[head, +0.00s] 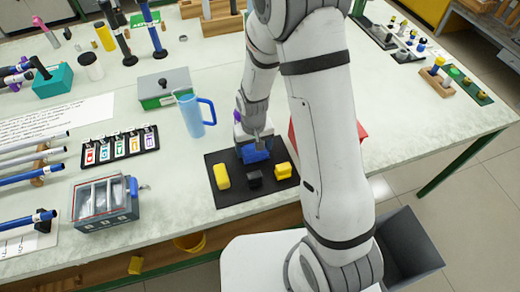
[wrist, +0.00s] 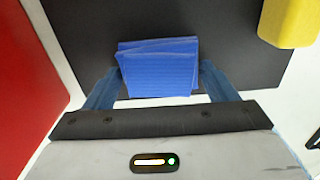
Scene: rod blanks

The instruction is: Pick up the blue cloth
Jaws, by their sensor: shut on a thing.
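The blue cloth (wrist: 160,70) is a folded, ribbed blue pad. In the wrist view it sits between the two fingers of my gripper (wrist: 158,80), which are shut on its left and right sides. In the head view the blue cloth (head: 255,155) shows just below my gripper (head: 256,143), over the back part of a black mat (head: 234,195). I cannot tell whether the cloth touches the mat or is slightly above it. My arm hides part of the area to the right.
On the mat are a yellow block (head: 221,177), a black piece (head: 254,179) and another yellow block (head: 283,171). A red item (head: 362,131) lies right of the mat, partly behind my arm. A blue jug (head: 190,112) and a clear-lidded box (head: 104,202) stand to the left.

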